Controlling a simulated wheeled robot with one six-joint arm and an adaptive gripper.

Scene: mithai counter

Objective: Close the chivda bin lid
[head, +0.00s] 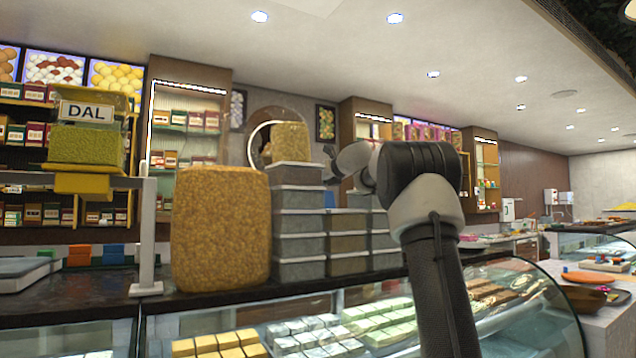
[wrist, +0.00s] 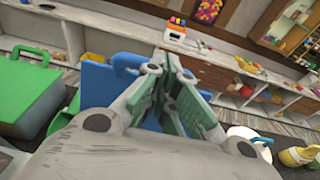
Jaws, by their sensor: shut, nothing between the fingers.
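No bin that I can read as chivda shows, and I cannot tell which container it is. In the head view a tall clear bin (head: 220,230) full of golden-brown snack stands on the counter, left of the stacked grey boxes. My gripper (head: 338,165) is raised above and beside those boxes, partly hidden behind my own arm. In the wrist view my gripper (wrist: 170,95) is shut and empty, its green-padded fingers together. Beyond it are a blue piece with a handle (wrist: 125,60) and, at the left, a green piece with a handle (wrist: 40,90); neither is clearly a lid.
A yellow dispenser marked DAL (head: 88,140) hangs on a stand at the left. Grey boxes (head: 298,245) are stacked on the counter. A curved glass sweets case (head: 520,300) is in front. In the wrist view a long low shelf unit (wrist: 225,70) runs behind.

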